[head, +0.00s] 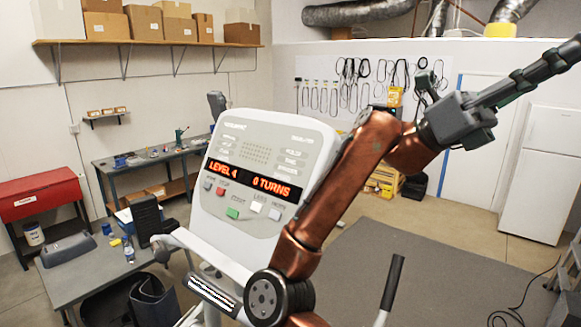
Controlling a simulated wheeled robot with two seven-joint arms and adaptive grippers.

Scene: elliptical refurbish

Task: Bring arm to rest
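One copper-coloured arm of mine, which I take to be the right, rises from the bottom middle and bends up to the right. Its dark grey gripper (525,78) points to the upper right, high in front of the back wall. The fingers look close together and run to the picture's right edge, so I cannot tell if they are open or shut. I see no object at them. The forearm passes in front of the white elliptical console (262,160), whose display reads "LEVEL 4" and "0 TURNS". My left gripper is not in view.
The elliptical's black-gripped lever (393,282) stands right of the arm. A grey workbench (75,270) and a red cabinet (40,195) are at left. A white fridge (540,172) stands at right. A grey mat (430,275) has clear room.

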